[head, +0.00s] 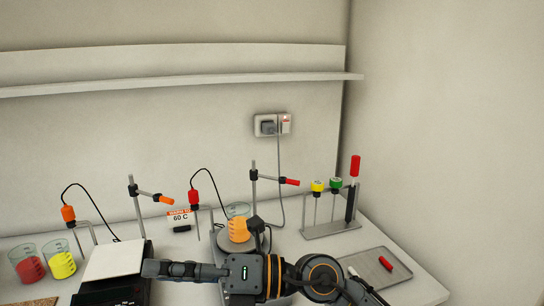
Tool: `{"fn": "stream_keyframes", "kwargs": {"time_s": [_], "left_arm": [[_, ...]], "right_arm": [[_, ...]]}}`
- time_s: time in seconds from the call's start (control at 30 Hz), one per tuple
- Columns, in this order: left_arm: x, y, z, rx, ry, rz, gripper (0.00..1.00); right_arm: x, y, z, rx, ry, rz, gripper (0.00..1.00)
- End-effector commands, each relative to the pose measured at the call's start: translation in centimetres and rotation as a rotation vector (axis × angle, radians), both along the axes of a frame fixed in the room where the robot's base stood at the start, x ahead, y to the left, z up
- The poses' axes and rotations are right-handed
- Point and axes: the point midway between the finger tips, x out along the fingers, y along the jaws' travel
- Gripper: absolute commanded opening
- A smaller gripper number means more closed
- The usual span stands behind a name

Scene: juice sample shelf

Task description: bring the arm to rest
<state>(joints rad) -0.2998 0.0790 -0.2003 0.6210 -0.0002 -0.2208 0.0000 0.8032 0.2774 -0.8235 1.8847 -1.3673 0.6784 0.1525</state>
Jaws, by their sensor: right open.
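My right gripper (152,269) and its dark arm reach in from the lower right, across the front of the bench. It points left, open with nothing seen in it, and its tips are near the right edge of the balance (115,262). Its wrist is in front of the stirring plate (226,243), hiding part of it. A beaker of orange liquid (238,229) stands on that plate, just behind my gripper. My left gripper is not in view.
Beakers of red (29,266) and yellow (62,263) stand at left. Probe stands (136,205) rise behind. A rack (330,229) with coloured-topped tools is at back right. A shelf (180,85) runs above.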

Motion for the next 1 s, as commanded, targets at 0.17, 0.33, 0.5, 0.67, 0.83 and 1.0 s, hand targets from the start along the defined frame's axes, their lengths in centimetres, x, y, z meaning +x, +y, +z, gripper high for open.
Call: {"fn": "stream_keyframes", "kwargs": {"time_s": [0.17,0.33,0.5,0.67,0.83,1.0], "left_arm": [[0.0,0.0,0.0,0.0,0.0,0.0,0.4],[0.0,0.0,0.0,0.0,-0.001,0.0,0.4],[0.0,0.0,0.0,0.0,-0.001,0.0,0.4],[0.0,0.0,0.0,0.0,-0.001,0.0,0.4],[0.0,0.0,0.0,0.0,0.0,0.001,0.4],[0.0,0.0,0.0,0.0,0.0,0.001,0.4]], "right_arm": [[4.0,-7.0,5.0,0.565,0.442,-0.23,0.54],[9.7,-17.4,0.6,0.949,0.89,-0.561,0.54],[10.8,-25.6,-9.3,1.15,1.286,-0.898,0.54],[7.3,-30.9,-19.8,1.223,1.635,-1.219,0.54],[0.3,-33.9,-28.8,1.193,1.961,-1.529,0.54],[-6.3,-34.9,-33.5,1.111,2.181,-1.74,0.54]]}}
